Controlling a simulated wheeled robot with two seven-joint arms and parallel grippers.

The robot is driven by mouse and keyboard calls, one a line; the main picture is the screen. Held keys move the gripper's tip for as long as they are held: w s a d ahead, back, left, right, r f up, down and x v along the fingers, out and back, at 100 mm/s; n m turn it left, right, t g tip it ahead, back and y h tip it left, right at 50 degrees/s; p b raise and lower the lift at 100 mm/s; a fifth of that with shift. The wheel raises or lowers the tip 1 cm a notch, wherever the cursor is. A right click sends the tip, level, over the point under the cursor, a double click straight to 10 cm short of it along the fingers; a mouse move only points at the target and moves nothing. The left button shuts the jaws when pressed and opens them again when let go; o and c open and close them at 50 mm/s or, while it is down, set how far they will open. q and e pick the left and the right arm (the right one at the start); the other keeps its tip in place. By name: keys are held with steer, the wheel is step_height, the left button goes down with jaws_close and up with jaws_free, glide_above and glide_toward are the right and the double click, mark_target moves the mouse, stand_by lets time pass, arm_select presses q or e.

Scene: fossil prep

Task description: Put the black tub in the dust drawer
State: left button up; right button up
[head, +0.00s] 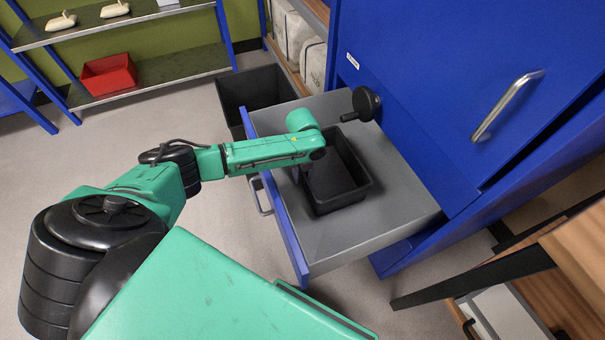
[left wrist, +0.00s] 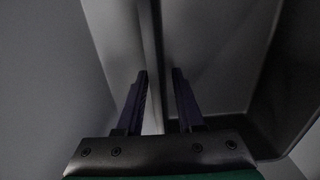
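The black tub (head: 352,186) is an open rectangular bin. It sits inside the open grey dust drawer (head: 400,195), which has a blue front and is pulled out of the blue cabinet. My left arm reaches over the drawer front, with its wrist above the tub's left side. In the left wrist view my left gripper (left wrist: 160,85) has its two fingers apart, and a thin upright wall, seemingly the tub's, runs between them. A gap shows beside the wall, so the fingers do not look closed on it. The fingertips are hidden in the head view. My right gripper is not in view.
The blue cabinet (head: 430,80) has a metal handle (head: 507,105) and a black crank (head: 364,103) near the drawer's back. A dark bin (head: 255,88) stands on the floor behind the drawer. A red tray (head: 108,76) rests on a shelf. Wooden furniture is at right.

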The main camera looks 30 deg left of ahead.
arm_select(q)
steer(key=shift+r, duration=0.1)
step_height(320, 180, up, 13)
steer(key=p, duration=0.2)
steer(key=shift+p, duration=0.35)
steer(key=shift+r, duration=0.1)
